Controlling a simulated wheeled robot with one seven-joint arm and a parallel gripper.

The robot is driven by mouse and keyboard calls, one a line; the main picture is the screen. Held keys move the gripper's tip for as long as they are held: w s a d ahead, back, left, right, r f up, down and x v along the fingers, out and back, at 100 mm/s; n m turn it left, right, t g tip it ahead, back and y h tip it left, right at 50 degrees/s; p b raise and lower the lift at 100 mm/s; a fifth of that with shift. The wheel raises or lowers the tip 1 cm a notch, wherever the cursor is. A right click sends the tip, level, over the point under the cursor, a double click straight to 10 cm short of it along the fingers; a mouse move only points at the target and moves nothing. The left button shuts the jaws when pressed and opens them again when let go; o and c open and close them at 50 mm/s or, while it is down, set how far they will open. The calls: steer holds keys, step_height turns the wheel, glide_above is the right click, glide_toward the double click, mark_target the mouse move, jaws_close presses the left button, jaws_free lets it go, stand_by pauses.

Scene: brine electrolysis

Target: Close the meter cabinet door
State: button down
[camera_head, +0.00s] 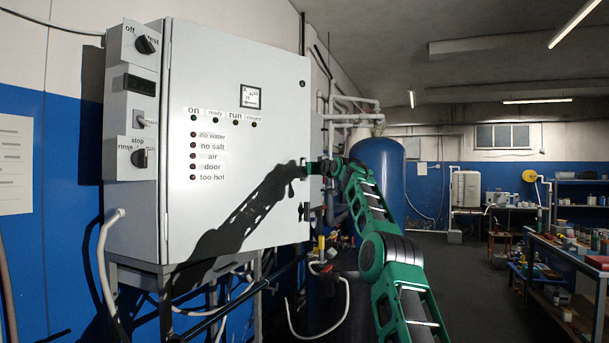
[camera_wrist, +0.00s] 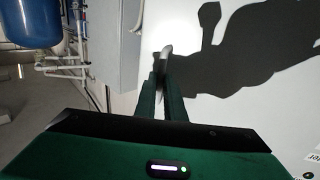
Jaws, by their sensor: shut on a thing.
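The meter cabinet (camera_head: 136,200) is a pale grey box on the left wall, with dials on its left side. Its white door (camera_head: 240,75) carries labels and rows of small lights; it also shows in the wrist view (camera_wrist: 225,110). The door lies flat or nearly flat against the cabinet; I cannot tell whether a small gap is left. My gripper (camera_head: 307,168) is at the door's right edge, reached from the right. In the wrist view its dark green fingers (camera_wrist: 163,88) are shut on a grey door handle (camera_wrist: 166,50). The fingers hide part of the handle.
A blue tank (camera_head: 380,178) and pipes stand behind the cabinet on the right. Hoses and cables hang below it. A workbench (camera_head: 570,255) with clutter is at the far right. The floor between (camera_head: 470,290) is clear. My arm casts a dark shadow on the door.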

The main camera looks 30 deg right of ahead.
steer(key=shift+d+r+h, duration=0.15)
steer(key=shift+d+h, duration=0.15)
steer(key=shift+d, duration=0.4)
steer(key=c, duration=1.8)
jaws_free()
steer(key=shift+s+d+r, duration=0.1)
steer(key=shift+s+d, duration=0.05)
steer(key=shift+d, duration=0.1)
steer(key=shift+c, duration=0.2)
steer(key=shift+a, duration=0.2)
steer(key=shift+a, duration=0.2)
steer(key=s+a, duration=0.1)
steer(key=s, duration=0.9)
steer(key=shift+s, duration=0.2)
